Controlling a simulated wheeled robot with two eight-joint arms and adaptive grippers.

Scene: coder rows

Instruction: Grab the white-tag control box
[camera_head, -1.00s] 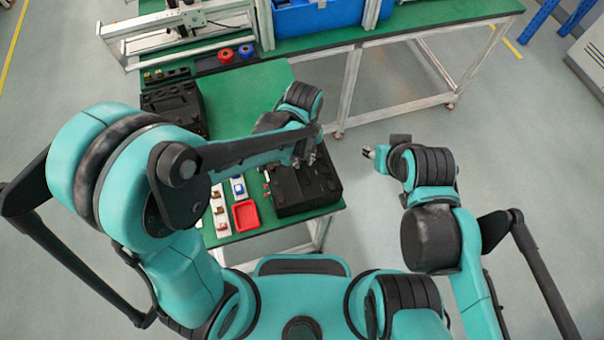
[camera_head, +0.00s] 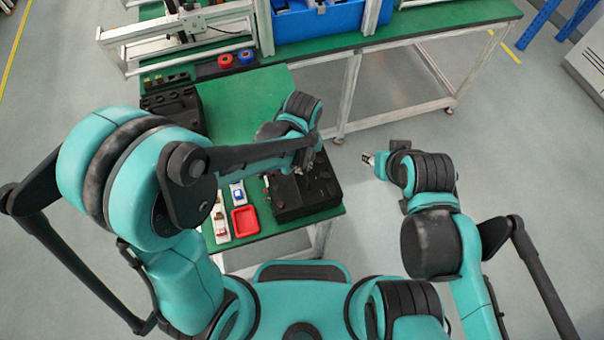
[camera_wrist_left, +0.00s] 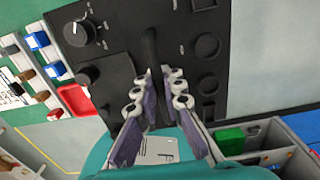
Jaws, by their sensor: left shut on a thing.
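A black control box (camera_head: 290,205) sits at the near right corner of the green table, below my left gripper (camera_head: 306,166). In the left wrist view the box (camera_wrist_left: 115,62) shows a dial, round knobs and an upright black handle (camera_wrist_left: 151,50). My left gripper (camera_wrist_left: 158,92) is shut around the handle, one finger on each side. A white tag with print (camera_wrist_left: 158,150) shows between the finger bases. My right gripper (camera_head: 369,159) hangs over the floor, right of the table, apart from the box; its opening is too small to judge.
A red tray (camera_head: 245,221) and small switches on white strips (camera_head: 221,218) lie left of the box. Another black box (camera_head: 183,108) stands at the table's back left. A blue bin (camera_head: 330,20) is on the rear bench. The middle of the green table (camera_head: 240,100) is clear.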

